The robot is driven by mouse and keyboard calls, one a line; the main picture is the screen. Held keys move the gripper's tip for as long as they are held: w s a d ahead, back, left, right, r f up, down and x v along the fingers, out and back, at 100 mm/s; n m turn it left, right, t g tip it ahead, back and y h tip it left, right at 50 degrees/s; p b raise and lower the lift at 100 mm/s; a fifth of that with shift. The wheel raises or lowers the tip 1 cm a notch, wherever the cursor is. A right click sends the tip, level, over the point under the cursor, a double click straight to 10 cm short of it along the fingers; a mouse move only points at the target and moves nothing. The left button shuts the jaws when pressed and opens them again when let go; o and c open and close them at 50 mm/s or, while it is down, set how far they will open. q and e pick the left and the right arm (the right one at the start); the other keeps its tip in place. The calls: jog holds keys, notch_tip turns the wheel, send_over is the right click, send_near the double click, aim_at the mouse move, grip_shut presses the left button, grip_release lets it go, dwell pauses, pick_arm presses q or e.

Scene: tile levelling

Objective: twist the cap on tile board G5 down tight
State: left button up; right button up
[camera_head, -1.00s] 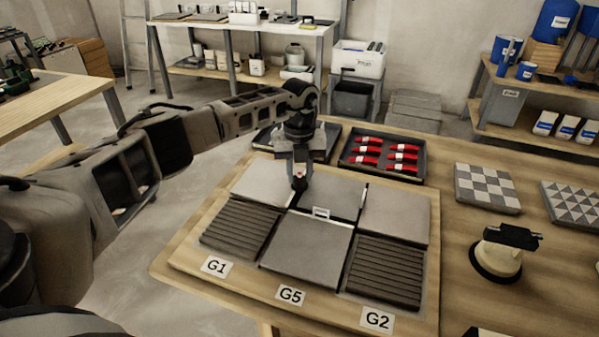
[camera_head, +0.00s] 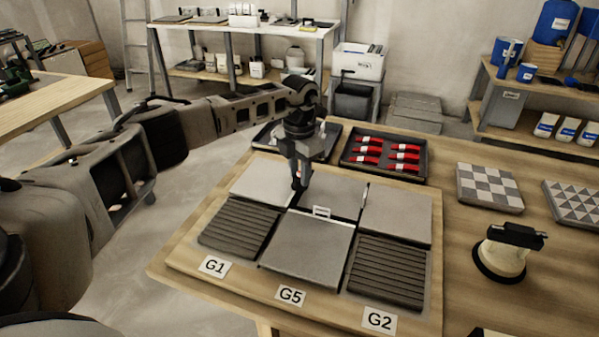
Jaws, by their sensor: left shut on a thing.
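Tile board G5, named by its label (camera_head: 290,296), lies at the middle of the wooden base; its front tile (camera_head: 308,250) is plain grey. A small pale clip (camera_head: 321,212) stands at that tile's back edge. My left gripper (camera_head: 297,183) points down over the seam between the back left tile (camera_head: 262,183) and the back middle tile (camera_head: 333,194). My right gripper is out of view.
Boards G1 (camera_head: 214,266) and G2 (camera_head: 379,318) flank G5 with ribbed front tiles. Behind are a tray of red wedges (camera_head: 383,154) and another dark tray (camera_head: 262,137), partly behind my arm. A suction lifter (camera_head: 502,255) stands at right.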

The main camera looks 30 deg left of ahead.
pick_arm(q)
jog(key=m, duration=0.3)
jog(key=m+b, duration=0.1)
jog(key=m, duration=0.1)
jog(key=shift+m, duration=0.3)
jog(key=m, duration=0.3)
jog(key=shift+m+b, duration=0.3)
jog(key=m, duration=0.3)
jog(key=shift+m, duration=0.3)
jog(key=m+b, duration=0.1)
jog(key=m, duration=0.2)
jog(key=shift+r, duration=0.1)
jog(key=shift+w+m, duration=0.1)
jog(key=shift+m, duration=0.9)
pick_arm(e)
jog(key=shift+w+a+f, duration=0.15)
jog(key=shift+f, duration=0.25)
pick_arm(q)
jog(key=o, duration=1)
